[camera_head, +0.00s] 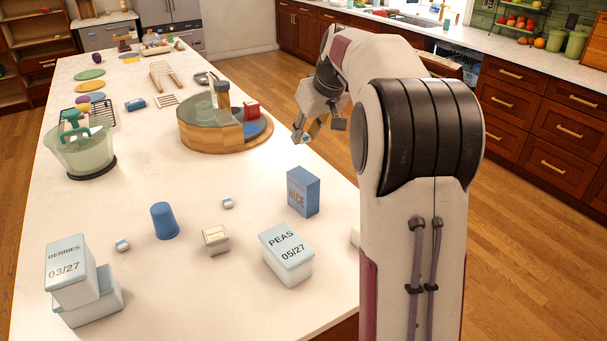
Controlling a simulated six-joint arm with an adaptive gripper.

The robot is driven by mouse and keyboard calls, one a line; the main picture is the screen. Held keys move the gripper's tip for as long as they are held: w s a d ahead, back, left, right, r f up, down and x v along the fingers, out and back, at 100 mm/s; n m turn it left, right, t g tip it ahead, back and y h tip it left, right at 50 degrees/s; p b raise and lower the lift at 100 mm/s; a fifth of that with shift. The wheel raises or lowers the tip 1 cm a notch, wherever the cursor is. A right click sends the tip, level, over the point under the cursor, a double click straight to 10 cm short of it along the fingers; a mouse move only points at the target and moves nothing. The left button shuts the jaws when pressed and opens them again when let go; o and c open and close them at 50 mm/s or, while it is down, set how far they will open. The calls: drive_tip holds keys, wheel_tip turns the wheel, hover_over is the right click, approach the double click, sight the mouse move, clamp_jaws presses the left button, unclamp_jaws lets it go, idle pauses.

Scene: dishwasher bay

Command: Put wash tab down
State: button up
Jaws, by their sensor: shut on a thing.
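My gripper (318,130) hangs in the air just past the table's right edge, right of the round wooden tray. It is shut on a small pale-and-blue thing (306,138) that looks like a wash tab; the fingers hide most of it.
On the table stand a blue RICE box (303,192), PEAS box (287,254), BERRIES box (70,269), blue cup (165,221), round wooden tray (205,138) and glass bowl (82,152). A dark appliance opening (460,62) shows partly behind my arm. Wooden floor lies right of the table.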

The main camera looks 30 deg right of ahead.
hover_over(302, 174)
drive_tip(key=s, duration=0.2)
drive_tip(key=shift+f, duration=3.05)
drive_tip(key=shift+f, duration=0.1)
drive_tip(key=shift+f, duration=1.8)
drive_tip(key=shift+f, duration=0.15)
drive_tip(key=o, duration=0.9)
drive_tip(key=shift+c, duration=0.2)
